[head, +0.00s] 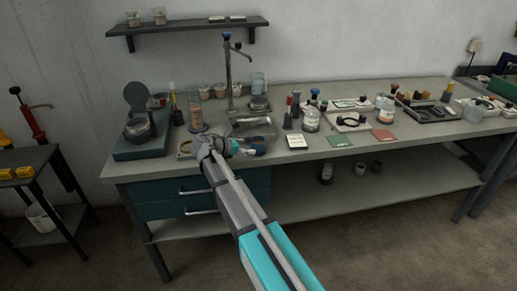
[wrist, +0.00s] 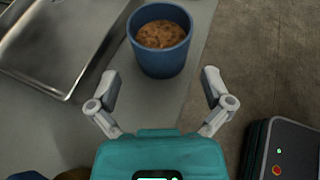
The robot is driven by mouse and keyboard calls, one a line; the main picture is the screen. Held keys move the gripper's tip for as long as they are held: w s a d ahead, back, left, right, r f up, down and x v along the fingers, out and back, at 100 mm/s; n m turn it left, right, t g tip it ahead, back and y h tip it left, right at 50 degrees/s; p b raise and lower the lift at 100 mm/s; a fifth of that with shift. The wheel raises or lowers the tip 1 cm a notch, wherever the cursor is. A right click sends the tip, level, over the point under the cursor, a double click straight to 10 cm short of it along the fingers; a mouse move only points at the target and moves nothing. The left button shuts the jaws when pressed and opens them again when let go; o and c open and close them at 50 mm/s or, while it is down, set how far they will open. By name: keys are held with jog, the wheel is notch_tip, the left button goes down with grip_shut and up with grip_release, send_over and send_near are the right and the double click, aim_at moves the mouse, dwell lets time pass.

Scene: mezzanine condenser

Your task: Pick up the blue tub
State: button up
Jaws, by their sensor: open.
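The blue tub (wrist: 159,62) stands upright near the edge of the grey bench, filled with a brown crumbly material. In the head view the tub (head: 258,144) is small, just right of my gripper (head: 247,149). In the wrist view my gripper (wrist: 160,82) is open, its two fingers spread wide on either side of the tub's near end. The tub lies just ahead of the fingers, with a gap on both sides. Nothing is held.
A metal basin (wrist: 62,35) lies left of the tub; the bench edge is close on its right. The head view shows a balance (head: 140,130) at left, a white card (head: 296,141) at right and a tall tap (head: 229,75) behind.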

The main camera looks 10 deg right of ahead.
aim_at(252, 147)
jog(key=b+x, duration=0.2)
jog(key=x, duration=0.2)
jog(key=shift+d+f, duration=0.1)
jog(key=shift+f, duration=0.1)
jog(key=shift+w+d+f, duration=0.1)
jog(key=shift+d, duration=0.3)
jog(key=c, duration=1)
